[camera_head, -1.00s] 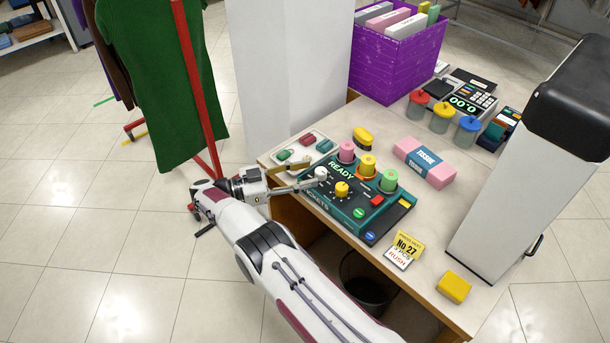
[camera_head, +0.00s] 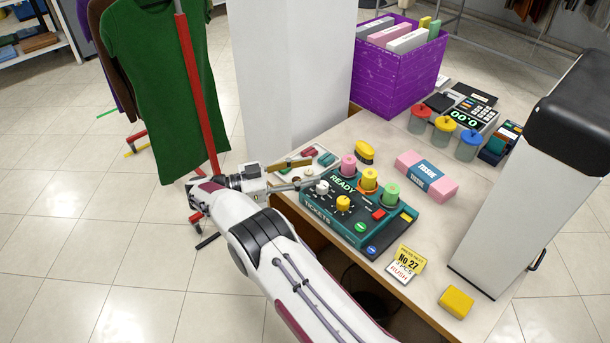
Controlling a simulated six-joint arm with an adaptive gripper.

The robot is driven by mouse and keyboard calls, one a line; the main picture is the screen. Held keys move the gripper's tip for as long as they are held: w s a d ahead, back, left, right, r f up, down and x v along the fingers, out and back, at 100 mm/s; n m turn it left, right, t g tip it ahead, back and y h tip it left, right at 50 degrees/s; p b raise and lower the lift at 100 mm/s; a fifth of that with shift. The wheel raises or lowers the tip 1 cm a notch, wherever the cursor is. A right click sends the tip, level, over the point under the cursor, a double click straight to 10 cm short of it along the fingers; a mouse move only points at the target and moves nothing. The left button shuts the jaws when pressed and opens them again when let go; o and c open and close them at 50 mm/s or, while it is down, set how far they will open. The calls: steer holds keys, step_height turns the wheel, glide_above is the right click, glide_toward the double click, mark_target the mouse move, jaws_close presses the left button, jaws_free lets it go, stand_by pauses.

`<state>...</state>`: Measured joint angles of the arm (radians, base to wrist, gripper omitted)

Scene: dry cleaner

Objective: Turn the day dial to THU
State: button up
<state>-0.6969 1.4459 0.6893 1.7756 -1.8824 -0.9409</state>
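The teal ticket machine (camera_head: 320,219) stands on the counter, with a lit screen (camera_head: 343,182) reading READY. A white knob (camera_head: 322,187) and a yellow knob (camera_head: 343,203) are on its top face. Day markings are too small to read, so I cannot tell which knob is the day dial or where it points. My gripper (camera_head: 315,174) is at the machine's left corner, its two fingers apart with nothing seen between them. The lower finger's tip is beside the white knob, at its upper left; I cannot tell whether they touch.
Pink, orange-yellow and green spools (camera_head: 391,194) stand along the machine's back. A tray of small items (camera_head: 301,158) lies behind my fingers. A yellow brush (camera_head: 364,152), a tissue pack (camera_head: 426,177), a ticket card (camera_head: 406,264) and a yellow block (camera_head: 456,302) lie around it.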

stand_by(0.3)
steer(key=r, duration=0.1)
steer(key=n+t+y, duration=0.7)
steer(key=n+t, duration=0.1)
steer(key=t, duration=0.1)
glide_toward(319, 189)
steer(key=x, duration=0.4)
steer(key=shift+s+d+r, duration=0.15)
steer(key=shift+r, duration=0.15)
steer(key=shift+f+m, duration=0.3)
steer(key=shift+x, duration=3.85)
